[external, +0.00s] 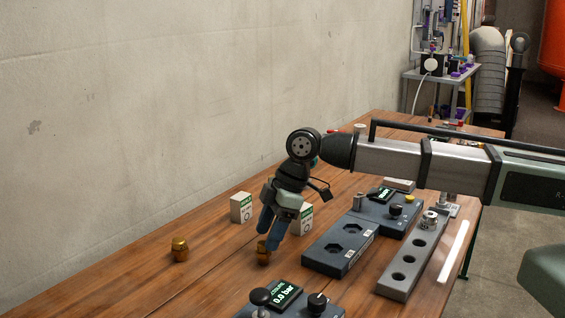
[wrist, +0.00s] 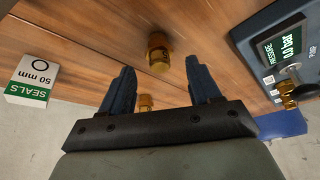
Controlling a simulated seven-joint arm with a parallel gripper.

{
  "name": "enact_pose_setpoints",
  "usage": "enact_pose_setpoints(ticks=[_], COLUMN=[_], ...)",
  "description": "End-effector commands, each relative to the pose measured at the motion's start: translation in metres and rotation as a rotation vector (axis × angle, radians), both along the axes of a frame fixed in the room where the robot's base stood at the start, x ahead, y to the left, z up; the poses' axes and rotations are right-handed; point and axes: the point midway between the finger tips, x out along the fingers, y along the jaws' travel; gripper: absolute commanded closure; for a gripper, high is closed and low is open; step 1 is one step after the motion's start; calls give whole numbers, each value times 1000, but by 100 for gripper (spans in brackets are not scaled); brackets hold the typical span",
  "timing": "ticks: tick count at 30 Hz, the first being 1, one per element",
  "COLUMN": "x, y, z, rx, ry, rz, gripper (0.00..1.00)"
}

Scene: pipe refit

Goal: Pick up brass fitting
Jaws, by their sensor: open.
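Two brass fittings stand on the wooden bench. One brass fitting (external: 263,254) is right at my gripper's fingertips in the external view, partly covered by them. The other brass fitting (external: 180,249) stands apart to the left. My gripper (external: 268,238) points down, tilted, with blue fingers apart. In the wrist view my gripper (wrist: 160,68) is open with nothing clasped. A brass fitting (wrist: 159,50) shows near the gap between the fingertips, and a second one (wrist: 145,103) shows between the fingers, partly hidden by the gripper body. I cannot tell whether the fingers touch either fitting.
Two white seal boxes (external: 241,208) (external: 302,219) stand close behind my gripper. A dark block with hex recesses (external: 340,245) and a grey rail with holes (external: 408,262) lie to the right. A pressure panel (external: 285,296) is at the front.

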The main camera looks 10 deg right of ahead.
Motion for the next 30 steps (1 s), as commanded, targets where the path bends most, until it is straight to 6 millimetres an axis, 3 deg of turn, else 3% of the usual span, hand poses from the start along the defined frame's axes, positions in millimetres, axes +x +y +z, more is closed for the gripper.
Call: enact_pose_setpoints(ticks=[10,18,30], x=[-1,-2,-2], y=[15,16,16], z=[-39,-43,-42], rx=[-2,0,-1], ry=[1,0,0], rz=[0,0,0], gripper=[38,38,75])
